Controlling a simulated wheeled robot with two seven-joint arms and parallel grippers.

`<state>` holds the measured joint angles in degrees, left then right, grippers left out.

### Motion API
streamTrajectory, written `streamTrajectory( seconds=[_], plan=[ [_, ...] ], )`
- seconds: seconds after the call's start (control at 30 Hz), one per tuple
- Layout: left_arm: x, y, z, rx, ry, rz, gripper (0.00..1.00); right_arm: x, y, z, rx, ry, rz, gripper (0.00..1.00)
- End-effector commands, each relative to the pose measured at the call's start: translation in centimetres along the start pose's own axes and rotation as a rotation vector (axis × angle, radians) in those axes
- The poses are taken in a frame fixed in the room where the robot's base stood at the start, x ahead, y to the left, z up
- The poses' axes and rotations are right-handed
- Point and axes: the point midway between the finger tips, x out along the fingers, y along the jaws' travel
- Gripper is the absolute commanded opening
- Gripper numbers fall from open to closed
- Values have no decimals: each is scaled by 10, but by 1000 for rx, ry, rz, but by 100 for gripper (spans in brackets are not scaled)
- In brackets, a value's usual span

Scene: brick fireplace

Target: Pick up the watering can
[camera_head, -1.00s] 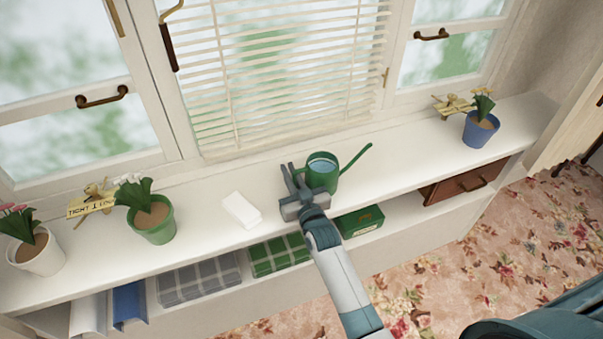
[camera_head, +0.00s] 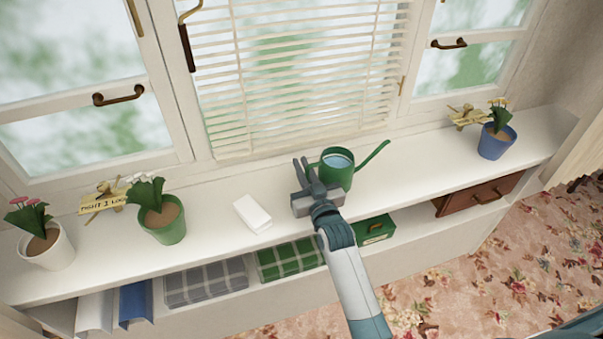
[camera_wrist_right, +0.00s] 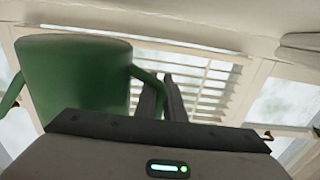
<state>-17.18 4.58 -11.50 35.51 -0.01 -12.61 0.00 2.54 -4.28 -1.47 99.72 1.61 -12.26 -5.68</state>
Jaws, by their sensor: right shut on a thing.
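The green watering can (camera_head: 337,177) with water in it is upright at the middle of the white shelf, its spout pointing right. My right gripper (camera_head: 309,172) is at the can's left side, shut on its handle. In the right wrist view the can's body (camera_wrist_right: 75,85) fills the left, and its handle (camera_wrist_right: 146,76) reaches to the dark fingers (camera_wrist_right: 165,98). The fingers partly hide the handle. I cannot tell clearly whether the can's base is clear of the shelf. My left gripper is not in view.
A folded white cloth (camera_head: 252,213) lies left of my gripper. Potted plants stand in a green pot (camera_head: 164,222), a white pot (camera_head: 50,252) and a blue pot (camera_head: 494,144). Window blinds (camera_head: 300,70) rise behind. The shelf (camera_head: 425,160) right of the can is clear.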

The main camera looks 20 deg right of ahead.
Motion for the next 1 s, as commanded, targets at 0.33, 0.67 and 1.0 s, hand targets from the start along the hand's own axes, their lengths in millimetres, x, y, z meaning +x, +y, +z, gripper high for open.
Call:
streamTrajectory(
  seconds=[0.33, 0.67, 1.0],
  plan=[
    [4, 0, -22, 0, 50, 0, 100, -19, 28, -19, -6, 3, 2, 0],
    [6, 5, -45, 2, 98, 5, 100, -38, 53, -38, -6, 3, 2, 0],
    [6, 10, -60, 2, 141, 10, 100, -53, 74, -54, -6, 3, 1, 0]
  ],
)
